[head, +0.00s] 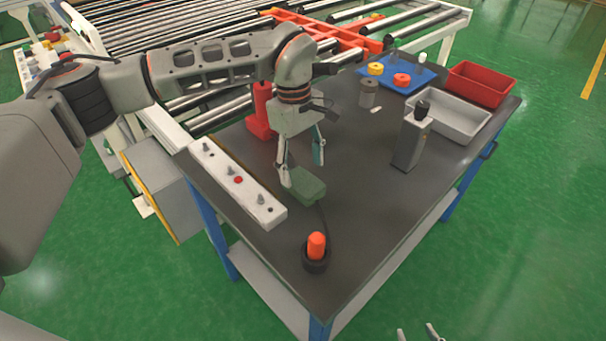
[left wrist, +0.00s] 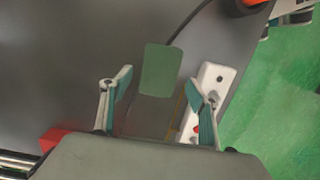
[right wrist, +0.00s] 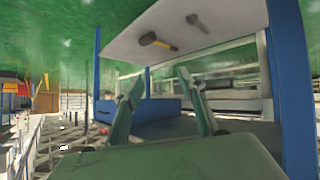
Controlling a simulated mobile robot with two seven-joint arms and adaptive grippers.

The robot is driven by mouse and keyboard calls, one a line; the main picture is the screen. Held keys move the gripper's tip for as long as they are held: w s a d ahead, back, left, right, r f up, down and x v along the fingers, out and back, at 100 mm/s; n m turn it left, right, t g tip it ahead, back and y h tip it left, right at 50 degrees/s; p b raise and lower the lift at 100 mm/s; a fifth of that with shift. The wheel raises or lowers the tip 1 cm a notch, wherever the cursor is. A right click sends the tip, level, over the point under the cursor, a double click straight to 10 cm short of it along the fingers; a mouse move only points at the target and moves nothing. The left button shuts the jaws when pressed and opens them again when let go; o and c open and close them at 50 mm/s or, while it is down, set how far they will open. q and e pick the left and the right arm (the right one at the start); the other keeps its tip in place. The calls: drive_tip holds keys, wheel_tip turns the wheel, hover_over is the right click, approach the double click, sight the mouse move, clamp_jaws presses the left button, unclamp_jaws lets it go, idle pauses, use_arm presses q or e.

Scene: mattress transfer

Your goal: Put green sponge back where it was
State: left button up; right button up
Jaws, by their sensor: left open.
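The green sponge (head: 309,193) is a flat, dull green block. It lies on the dark tabletop (head: 350,215), beside the white fixture strip. My left gripper (head: 302,168) points down just above and behind it, with its two fingers spread. In the left wrist view the sponge (left wrist: 160,72) shows between and beyond the fingertips (left wrist: 161,77). No grip on it is visible; I cannot tell whether a finger touches it. My right gripper (head: 418,331) is at the bottom edge of the head view, off the table. Its fingers are apart and empty in the right wrist view (right wrist: 160,82).
The white strip (head: 236,181) with knobs lies left of the sponge, an orange-topped black holder (head: 316,252) in front. A grey device (head: 409,140), grey bin (head: 450,117), red bin (head: 481,84) and blue tray (head: 399,74) stand right and back. The front-right tabletop is clear.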

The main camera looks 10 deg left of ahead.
sight(299, 178)
use_arm(q)
wheel_tip(299, 178, up, 9)
drive_tip(key=shift+w+a+f, duration=0.15)
drive_tip(key=shift+w+a, duration=0.1)
drive_tip(key=shift+a, duration=0.2)
use_arm(e)
drive_tip(key=shift+s+a+f, duration=0.1)
drive_tip(key=shift+s+f, duration=0.05)
drive_tip(key=shift+s, duration=0.5)
drive_tip(key=shift+w, duration=0.3)
